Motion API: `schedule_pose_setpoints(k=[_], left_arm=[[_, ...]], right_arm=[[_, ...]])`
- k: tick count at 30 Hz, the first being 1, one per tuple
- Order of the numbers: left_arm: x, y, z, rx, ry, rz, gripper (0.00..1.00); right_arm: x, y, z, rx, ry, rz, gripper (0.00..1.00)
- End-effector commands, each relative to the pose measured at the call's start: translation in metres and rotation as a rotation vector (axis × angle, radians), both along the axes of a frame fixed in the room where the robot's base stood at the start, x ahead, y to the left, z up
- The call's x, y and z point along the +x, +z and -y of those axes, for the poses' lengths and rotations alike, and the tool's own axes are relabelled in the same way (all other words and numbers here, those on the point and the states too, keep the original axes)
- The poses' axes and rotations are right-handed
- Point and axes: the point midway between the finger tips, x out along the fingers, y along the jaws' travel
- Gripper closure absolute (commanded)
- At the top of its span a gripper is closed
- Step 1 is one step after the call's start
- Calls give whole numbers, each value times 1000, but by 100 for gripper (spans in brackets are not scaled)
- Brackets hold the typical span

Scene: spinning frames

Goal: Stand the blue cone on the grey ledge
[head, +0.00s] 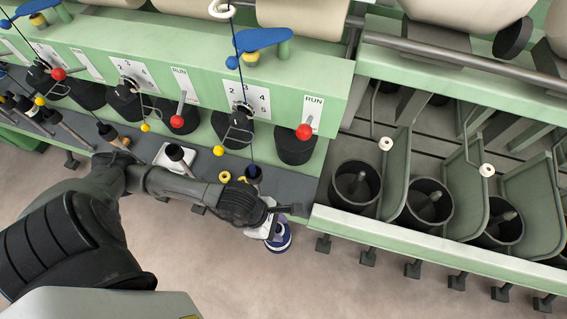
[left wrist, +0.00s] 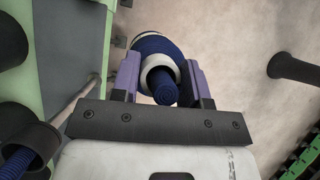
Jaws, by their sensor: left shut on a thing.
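The blue cone (head: 281,238) hangs beyond the front edge of the grey ledge (head: 296,192), over the floor, in the head view. My left gripper (head: 268,222) is shut on it. In the left wrist view the blue cone (left wrist: 153,44) sits between the two purple fingers of the left gripper (left wrist: 162,82), with a pale collar and a blue tip toward the camera. The grey ledge (left wrist: 78,40) runs along the left of that view, apart from the cone. My right gripper is not in view.
Pegs, a white plate (head: 175,157) and a yellow ring (head: 225,177) stand along the ledge. Green machine housing with red-knobbed levers (head: 304,132) rises behind. Black cans (head: 355,186) stand at the right. The floor in front is clear.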

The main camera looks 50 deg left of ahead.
Motion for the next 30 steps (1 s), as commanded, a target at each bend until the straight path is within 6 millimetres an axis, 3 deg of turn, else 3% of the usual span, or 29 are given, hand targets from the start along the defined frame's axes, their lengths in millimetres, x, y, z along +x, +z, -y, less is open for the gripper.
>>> schedule_pose_setpoints(k=[8,19,30], left_arm=[[43,2,-27,4,4,5,100],[118,2,-74,0,4,4,100],[155,1,-98,0,2,3,100]], right_arm=[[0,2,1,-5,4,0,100],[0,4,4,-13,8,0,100],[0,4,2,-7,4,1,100]])
